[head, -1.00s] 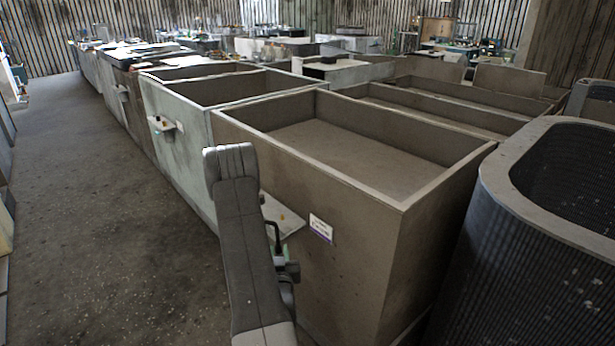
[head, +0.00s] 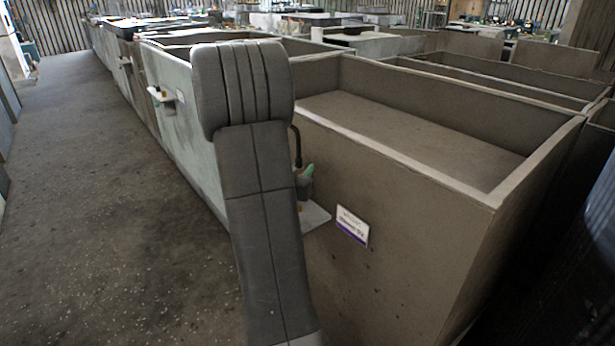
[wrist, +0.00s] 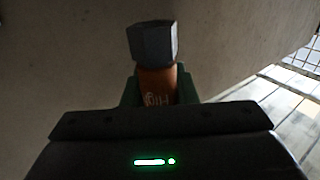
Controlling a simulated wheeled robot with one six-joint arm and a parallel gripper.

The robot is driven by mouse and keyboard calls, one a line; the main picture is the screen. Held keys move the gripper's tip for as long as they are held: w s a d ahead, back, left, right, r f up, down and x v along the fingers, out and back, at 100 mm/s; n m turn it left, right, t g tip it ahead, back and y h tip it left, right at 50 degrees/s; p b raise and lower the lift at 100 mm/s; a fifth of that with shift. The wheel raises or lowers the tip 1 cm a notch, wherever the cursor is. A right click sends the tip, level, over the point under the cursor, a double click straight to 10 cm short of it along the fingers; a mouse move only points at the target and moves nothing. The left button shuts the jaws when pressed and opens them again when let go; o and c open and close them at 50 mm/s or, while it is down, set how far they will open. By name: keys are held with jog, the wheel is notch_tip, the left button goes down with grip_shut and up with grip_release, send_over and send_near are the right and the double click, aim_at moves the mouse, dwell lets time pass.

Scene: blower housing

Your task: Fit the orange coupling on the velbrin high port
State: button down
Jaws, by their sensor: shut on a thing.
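The orange coupling (wrist: 153,88) shows in the wrist view between the green fingers of my gripper (wrist: 158,92), which is shut on it. It bears pale lettering that I cannot read fully. A dark grey hex-shaped piece (wrist: 152,43) sits at its far end, and a plain brown-grey wall fills the view beyond. In the head view my grey arm hides most of the gripper area. A small green part (head: 308,171) shows beside the arm above a pale shelf (head: 315,216); I cannot tell whether it is my gripper. I cannot make out the velbrin high port.
The pale shelf juts from the side of a large brown open bin (head: 410,240). A white and purple label (head: 352,225), too small to read, is right of the shelf. A similar shelf (head: 160,95) is farther along the row. Open floor (head: 110,220) lies at left.

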jog(key=shift+w+r+b, duration=0.1)
jog(key=shift+w+b, duration=0.3)
jog(key=shift+f+b, duration=1.7)
jog(key=shift+f, duration=0.4)
jog(key=shift+s+a+f, duration=0.1)
jog(key=shift+s, duration=0.05)
jog(key=shift+f+b, duration=0.35)
jog(key=shift+b, duration=0.1)
jog(key=shift+f+b, duration=0.9)
jog(key=shift+f, duration=0.15)
jog(key=c, duration=1.1)
grip_release()
jog(key=shift+o, duration=0.2)
jog(key=p+v, duration=0.1)
jog(key=v, duration=1.3)
jog(key=shift+p, duration=0.3)
